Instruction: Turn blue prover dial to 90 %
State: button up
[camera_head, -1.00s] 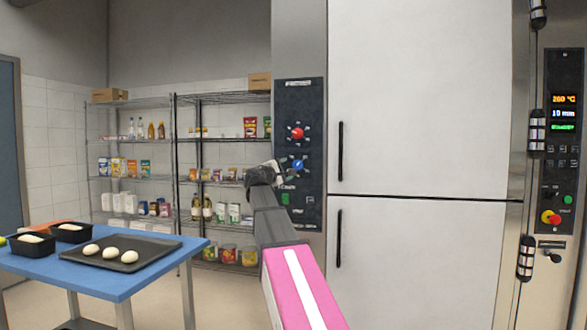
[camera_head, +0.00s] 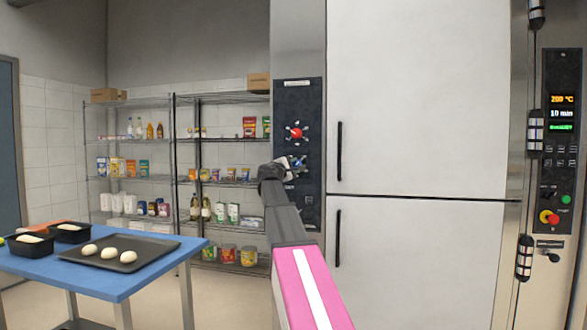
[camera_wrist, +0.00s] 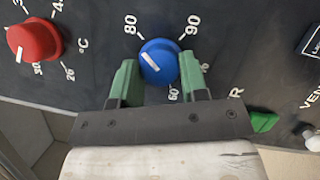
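The blue dial (camera_wrist: 160,62) shows in the wrist view on a dark panel, between printed 80 at upper left, 90 at upper right and 60 below. Its white line points to the upper left, below the 80 and away from the 90. My gripper (camera_wrist: 160,75) has its two green fingers at the left and right sides of the dial. The gaps are too small to tell whether the fingers press on it. In the head view, my gripper (camera_head: 284,166) is at the panel and hides most of the dial.
A red dial (camera_wrist: 34,40) with a temperature scale is left of the blue one in the wrist view, and above it in the head view (camera_head: 296,133). A green switch (camera_wrist: 263,121) is at lower right. Cabinet doors, wire shelves and a blue table (camera_head: 120,287) stand around.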

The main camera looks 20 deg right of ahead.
jog(key=shift+m, duration=0.3)
jog(key=m, duration=0.1)
jog(key=m+g+y, duration=0.1)
jog(key=m, duration=0.1)
jog(key=shift+r+m+g, duration=0.2)
jog(key=shift+m+g, duration=0.1)
jog(key=m+y, duration=0.1)
jog(key=m, duration=0.2)
jog(key=shift+r+y, duration=0.1)
jog(key=shift+y, duration=0.2)
jog(key=m+y, duration=0.1)
jog(key=m, duration=0.2)
jog(key=shift+d+r+m+y, duration=0.1)
jog(key=shift+m+y, duration=0.2)
jog(key=shift+y, duration=0.1)
jog(key=shift+s+m+y, duration=0.1)
jog(key=shift+m+y, duration=0.6)
jog(key=shift+m, duration=0.6)
jog(key=o, duration=0.9)
